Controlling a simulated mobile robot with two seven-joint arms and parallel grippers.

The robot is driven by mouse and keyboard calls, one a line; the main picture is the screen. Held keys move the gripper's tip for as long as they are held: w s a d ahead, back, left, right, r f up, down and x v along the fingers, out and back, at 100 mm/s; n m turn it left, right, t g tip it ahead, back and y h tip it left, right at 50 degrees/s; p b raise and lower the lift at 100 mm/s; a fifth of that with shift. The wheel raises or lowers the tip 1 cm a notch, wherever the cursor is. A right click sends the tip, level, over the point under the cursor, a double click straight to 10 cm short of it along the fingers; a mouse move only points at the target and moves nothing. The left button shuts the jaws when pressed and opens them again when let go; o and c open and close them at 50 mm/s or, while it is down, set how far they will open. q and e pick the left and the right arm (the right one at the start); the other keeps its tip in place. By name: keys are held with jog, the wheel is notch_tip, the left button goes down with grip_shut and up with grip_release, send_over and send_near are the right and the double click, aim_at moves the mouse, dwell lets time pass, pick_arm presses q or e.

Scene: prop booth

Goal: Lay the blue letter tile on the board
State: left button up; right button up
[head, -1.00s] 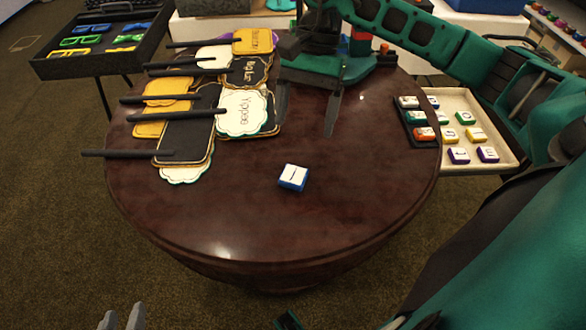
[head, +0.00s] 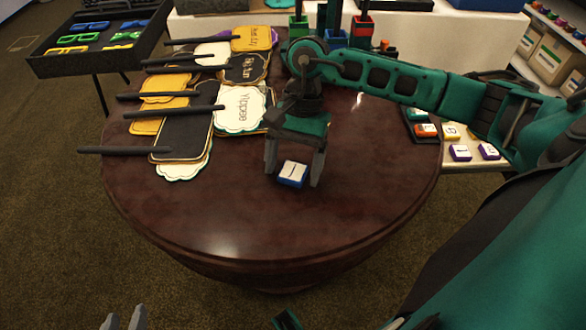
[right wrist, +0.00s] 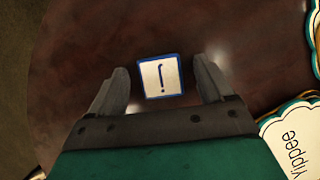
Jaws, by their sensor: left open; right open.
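The blue letter tile (head: 292,173), with a white top and a dark mark, lies flat on the round table. My right gripper (head: 294,180) is open above it, with one finger on either side. In the right wrist view the tile (right wrist: 160,76) sits between the open fingers (right wrist: 162,84), with a gap on both sides. The dark board (head: 409,122) is at the table's right edge with a few tiles on it, partly hidden by my right arm. My left gripper (head: 123,321) is open and empty at the bottom left edge, only its tips showing.
Paddle signs with dark handles (head: 185,125) cover the table's left side. Coloured cups (head: 362,30) stand at the back. The table's front (head: 250,225) is clear.

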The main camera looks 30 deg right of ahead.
jog(key=shift+c, duration=0.3)
jog(key=shift+r, duration=0.1)
jog(key=c, duration=1.2)
